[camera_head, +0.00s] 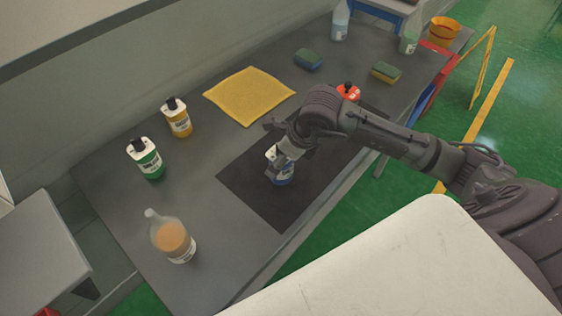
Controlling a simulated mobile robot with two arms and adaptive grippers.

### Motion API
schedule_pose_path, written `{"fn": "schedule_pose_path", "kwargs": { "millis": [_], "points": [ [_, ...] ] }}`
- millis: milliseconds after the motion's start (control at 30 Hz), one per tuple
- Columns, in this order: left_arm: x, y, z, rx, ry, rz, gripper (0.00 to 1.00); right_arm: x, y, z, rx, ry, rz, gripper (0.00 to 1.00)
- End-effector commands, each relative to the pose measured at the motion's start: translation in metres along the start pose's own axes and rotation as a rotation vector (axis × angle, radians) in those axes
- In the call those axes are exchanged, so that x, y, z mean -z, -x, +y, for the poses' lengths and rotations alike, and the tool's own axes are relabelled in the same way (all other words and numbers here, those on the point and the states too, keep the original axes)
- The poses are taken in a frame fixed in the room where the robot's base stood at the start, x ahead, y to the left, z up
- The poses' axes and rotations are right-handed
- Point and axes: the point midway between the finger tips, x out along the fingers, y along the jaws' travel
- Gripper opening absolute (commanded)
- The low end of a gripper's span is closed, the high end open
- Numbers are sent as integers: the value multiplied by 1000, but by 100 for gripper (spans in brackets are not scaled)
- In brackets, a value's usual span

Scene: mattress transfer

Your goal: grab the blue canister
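The blue canister (283,174) is a small blue bottle with a white label. It stands on the black mat (252,193) in the middle of the grey table. My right gripper (281,152) comes in from the right and is at the canister's upper part, with fingers around or in front of it. My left gripper is not in view.
A red canister (348,91) is behind my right arm.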

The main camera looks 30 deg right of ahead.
Motion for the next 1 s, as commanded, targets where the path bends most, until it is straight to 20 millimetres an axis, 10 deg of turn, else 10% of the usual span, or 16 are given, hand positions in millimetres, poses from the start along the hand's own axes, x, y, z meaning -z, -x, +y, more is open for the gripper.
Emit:
{"fn": "schedule_pose_path", "kwargs": {
  "millis": [167, 633, 1000],
  "points": [
    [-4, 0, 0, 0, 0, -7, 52, 0, 0, 0, 0, 0, 0, 91],
    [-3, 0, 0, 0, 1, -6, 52, 0, 0, 0, 0, -1, 0, 13],
    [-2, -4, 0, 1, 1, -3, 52, -3, 6, 0, 1, 0, -4, 13]
  ]
}}
